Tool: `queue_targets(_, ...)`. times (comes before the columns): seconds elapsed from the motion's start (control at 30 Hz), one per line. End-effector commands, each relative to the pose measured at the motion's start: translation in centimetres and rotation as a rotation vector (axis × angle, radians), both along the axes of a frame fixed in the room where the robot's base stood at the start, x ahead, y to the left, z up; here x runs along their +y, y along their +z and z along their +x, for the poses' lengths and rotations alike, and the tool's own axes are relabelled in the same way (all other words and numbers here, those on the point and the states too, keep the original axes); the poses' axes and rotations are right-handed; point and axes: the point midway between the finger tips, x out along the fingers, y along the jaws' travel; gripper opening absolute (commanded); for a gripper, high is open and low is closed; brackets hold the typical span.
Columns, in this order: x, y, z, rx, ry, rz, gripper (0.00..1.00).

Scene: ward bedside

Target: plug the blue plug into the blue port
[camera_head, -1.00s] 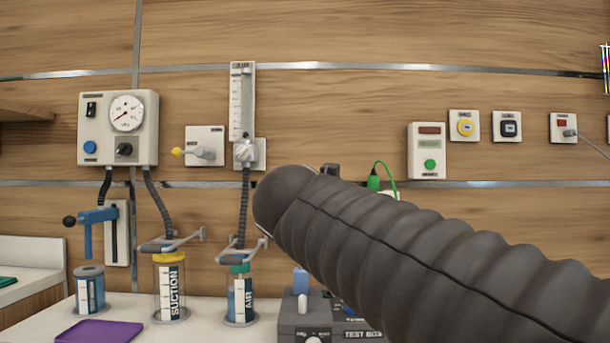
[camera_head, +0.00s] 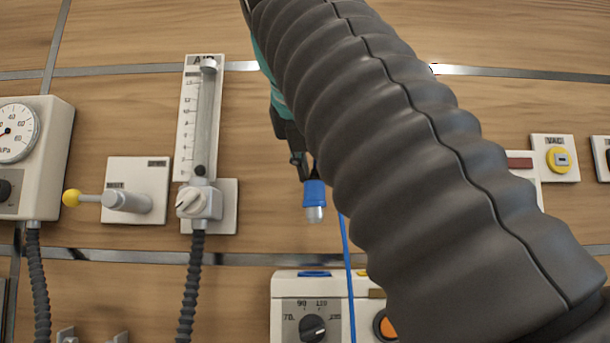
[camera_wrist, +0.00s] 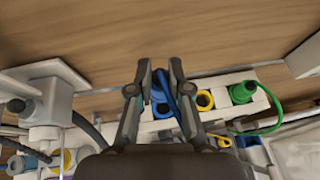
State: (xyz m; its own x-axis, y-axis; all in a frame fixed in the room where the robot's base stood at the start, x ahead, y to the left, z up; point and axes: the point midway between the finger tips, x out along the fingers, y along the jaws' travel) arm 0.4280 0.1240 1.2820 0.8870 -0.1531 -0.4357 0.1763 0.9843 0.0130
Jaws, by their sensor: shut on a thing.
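My gripper (camera_head: 302,170) is shut on the blue plug (camera_head: 314,198). The plug hangs in the air with its pale tip pointing down, above the white device (camera_head: 284,292) and clear of it. A blue cable (camera_head: 348,270) runs down beside it. The blue port (camera_head: 314,273) is the blue-ringed spot on the device's top, a little below the plug in the picture. In the wrist view my gripper (camera_wrist: 160,72) has blue between its fingers. The fingers hide part of the plug, and I cannot tell how well it lines up with the port.
In the wrist view a yellow port (camera_wrist: 205,100) and a green plug (camera_wrist: 243,92) with its green cable sit to the right of the fingers. The air flowmeter (camera_head: 203,125) and a yellow-tipped lever (camera_head: 125,200) are on the wall at left. My sleeved arm covers much of the right side.

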Motion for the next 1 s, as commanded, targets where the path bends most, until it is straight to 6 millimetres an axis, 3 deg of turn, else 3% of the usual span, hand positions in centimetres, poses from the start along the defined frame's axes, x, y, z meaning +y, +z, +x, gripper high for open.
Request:
queue_targets(0.33,0.0,-0.3,-0.6,-0.001,0.016,0.0,0.0)
queue_targets(1.0,-0.1,-5.2,-0.5,-0.001,0.012,0.0,0.0)
